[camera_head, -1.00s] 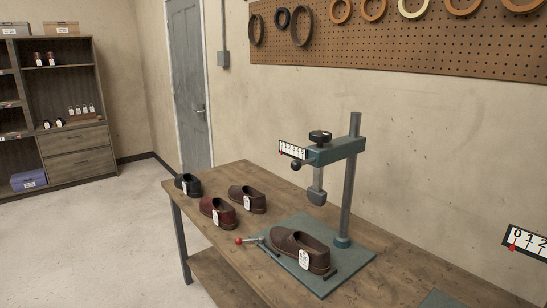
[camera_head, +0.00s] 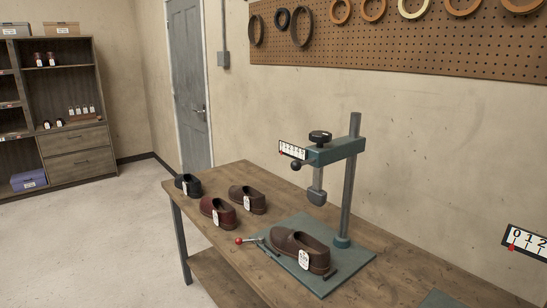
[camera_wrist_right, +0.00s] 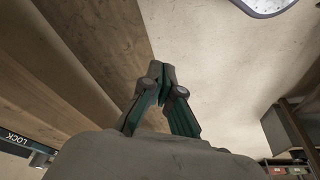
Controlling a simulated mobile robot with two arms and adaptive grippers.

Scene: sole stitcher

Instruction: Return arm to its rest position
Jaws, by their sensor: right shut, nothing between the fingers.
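My right gripper (camera_wrist_right: 162,72) shows in the right wrist view with its fingertips together and nothing between them. It hangs clear, with wood boards to its left and pale floor or wall behind it. Neither of my grippers shows in the head view. In the head view a sole stitcher (camera_head: 347,190) stands on the workbench (camera_head: 375,285), with a brown shoe (camera_head: 296,247) on its green base plate. A small lever with a red knob (camera_head: 239,241) sits at the plate's left edge.
A red-brown shoe (camera_head: 215,211), a dark brown shoe (camera_head: 250,200) and a black shoe (camera_head: 187,184) stand on the bench's far end. A second dial plate (camera_head: 525,243) shows at the right edge. Open floor (camera_head: 100,245) lies left of the bench, before a shelf unit (camera_head: 75,110).

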